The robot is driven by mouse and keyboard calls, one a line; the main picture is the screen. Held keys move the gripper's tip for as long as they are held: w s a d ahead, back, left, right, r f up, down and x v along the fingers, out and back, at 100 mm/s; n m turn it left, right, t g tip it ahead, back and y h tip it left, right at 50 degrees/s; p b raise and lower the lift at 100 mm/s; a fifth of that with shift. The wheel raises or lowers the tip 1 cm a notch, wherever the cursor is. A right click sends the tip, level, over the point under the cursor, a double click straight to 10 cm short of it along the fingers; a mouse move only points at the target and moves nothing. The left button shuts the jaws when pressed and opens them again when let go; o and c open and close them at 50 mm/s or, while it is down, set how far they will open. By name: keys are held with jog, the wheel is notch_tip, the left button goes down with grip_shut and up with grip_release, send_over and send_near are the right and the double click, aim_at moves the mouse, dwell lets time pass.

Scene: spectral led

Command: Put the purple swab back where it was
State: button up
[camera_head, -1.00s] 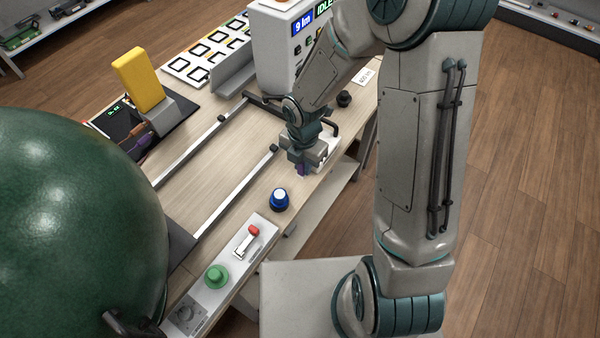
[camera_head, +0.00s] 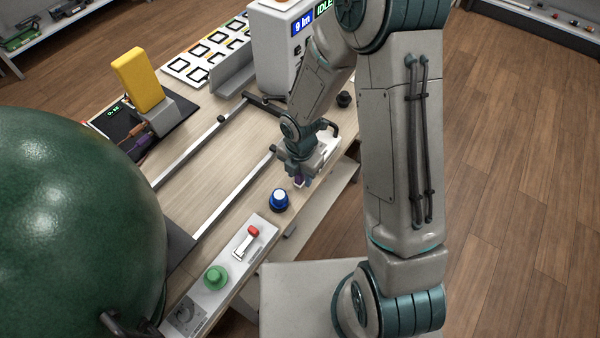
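My gripper (camera_head: 300,182) points down over the right edge of the workbench, just above and right of the blue-and-white knob (camera_head: 279,199). A small purple piece with a pale tip, which looks like the purple swab (camera_head: 299,181), shows between the fingers. The fingers appear closed on it, and most of it is hidden. A white holder (camera_head: 328,146) stands right behind the gripper, partly covered by it. I cannot tell whether the swab touches the bench.
A large dark green sphere (camera_head: 75,220) fills the left. A panel (camera_head: 208,300) with a green button and red-tipped lever is in front. Metal rails (camera_head: 235,203) cross the bench. A yellow block (camera_head: 138,80) and a grey display machine (camera_head: 270,45) stand behind. Bare wood lies between the rails.

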notch_tip(320, 180, up, 12)
jog(key=r+p, duration=0.1)
jog(key=s+d+r+m+t, duration=0.1)
jog(key=s+d+r+m, duration=0.5)
jog(key=m, duration=0.8)
jog(key=s+d+r+m+t, duration=0.2)
jog(key=s+d+r+m, duration=0.4)
jog(key=m, duration=0.8)
jog(key=v, duration=0.3)
jog(key=shift+r, duration=0.25)
